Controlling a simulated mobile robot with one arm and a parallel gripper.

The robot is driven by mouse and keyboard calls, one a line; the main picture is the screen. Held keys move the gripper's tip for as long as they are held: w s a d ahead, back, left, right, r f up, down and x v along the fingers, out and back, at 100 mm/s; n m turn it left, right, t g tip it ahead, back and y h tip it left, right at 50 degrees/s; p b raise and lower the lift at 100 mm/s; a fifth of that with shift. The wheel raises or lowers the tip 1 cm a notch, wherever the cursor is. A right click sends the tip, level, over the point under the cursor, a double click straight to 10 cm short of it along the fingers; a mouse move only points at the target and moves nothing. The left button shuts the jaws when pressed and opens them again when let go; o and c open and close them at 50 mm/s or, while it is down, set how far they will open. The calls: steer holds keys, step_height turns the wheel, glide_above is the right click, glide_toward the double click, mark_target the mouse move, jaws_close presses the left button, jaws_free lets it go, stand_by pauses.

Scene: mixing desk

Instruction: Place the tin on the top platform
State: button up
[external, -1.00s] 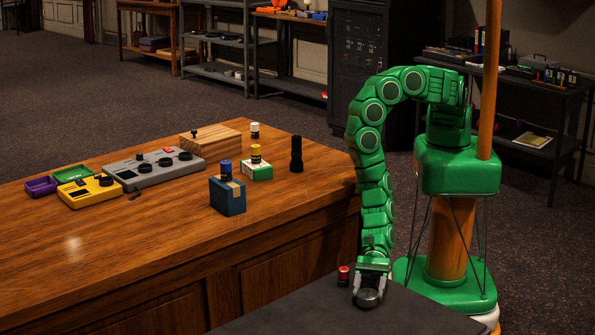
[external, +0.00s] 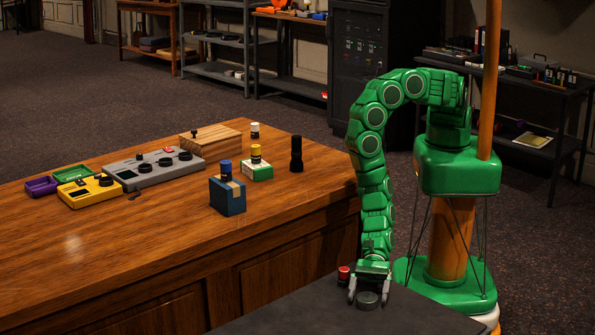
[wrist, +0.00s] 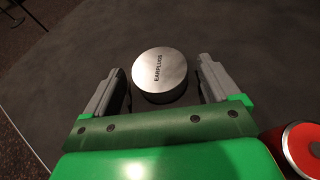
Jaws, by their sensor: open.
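The tin is a round silver can with "EARPLUGS" on its lid (wrist: 159,72), and it also shows in the external view (external: 367,301). It lies flat on a dark grey surface (external: 290,312) in the foreground. My gripper (external: 368,291) is open just above that surface, with its fingers spread to either side of the tin. In the wrist view my gripper (wrist: 161,68) shows a gap between each finger and the tin. I cannot tell which surface is the top platform.
A red-capped can (external: 343,275) stands close to the left of my gripper and shows at lower right in the wrist view (wrist: 302,150). The wooden desk (external: 150,255) carries a blue box (external: 227,196), a black cylinder (external: 296,154) and mixers.

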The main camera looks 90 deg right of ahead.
steer(key=shift+r, duration=0.15)
steer(key=shift+s+d+r, duration=0.2)
steer(key=shift+d+r, duration=1.05)
steer(key=shift+d, duration=0.1)
steer(key=shift+r, duration=2.8)
